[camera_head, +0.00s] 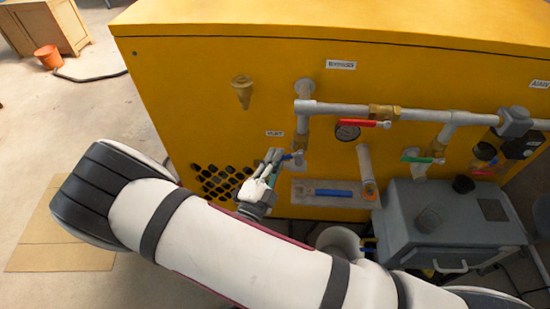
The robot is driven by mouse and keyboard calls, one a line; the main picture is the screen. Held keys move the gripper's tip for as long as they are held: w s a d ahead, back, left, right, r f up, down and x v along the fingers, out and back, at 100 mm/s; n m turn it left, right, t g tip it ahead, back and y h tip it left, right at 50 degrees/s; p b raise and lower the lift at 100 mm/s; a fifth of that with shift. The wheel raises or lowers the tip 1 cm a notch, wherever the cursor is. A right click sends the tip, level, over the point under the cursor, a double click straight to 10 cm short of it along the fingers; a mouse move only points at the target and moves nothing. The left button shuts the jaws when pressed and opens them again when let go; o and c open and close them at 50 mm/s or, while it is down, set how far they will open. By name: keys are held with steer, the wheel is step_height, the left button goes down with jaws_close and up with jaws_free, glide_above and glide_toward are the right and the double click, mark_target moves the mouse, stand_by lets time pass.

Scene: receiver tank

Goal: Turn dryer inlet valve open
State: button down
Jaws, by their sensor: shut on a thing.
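My gripper (272,157) is at the front of the yellow cabinet, just under a small white label (274,133). Its fingers are closed on a small blue valve lever (288,157), whose end shows to the right of the fingertips. The fingers hide the rest of the lever. The valve body (299,161) sits at the lower end of a grey vertical pipe. The label's text is too small to read surely, so I cannot tell from it whether this is the dryer inlet valve.
Other levers nearby are red (365,123), green (420,159) and blue (333,192). A gauge (347,131) sits under the grey horizontal pipe (345,109). A grey tank unit (440,225) stands at lower right. A brass funnel-shaped fitting (242,90) juts out at upper left.

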steer(key=shift+f, duration=0.15)
steer(key=c, duration=1.6)
jaws_free()
steer(key=v, duration=1.2)
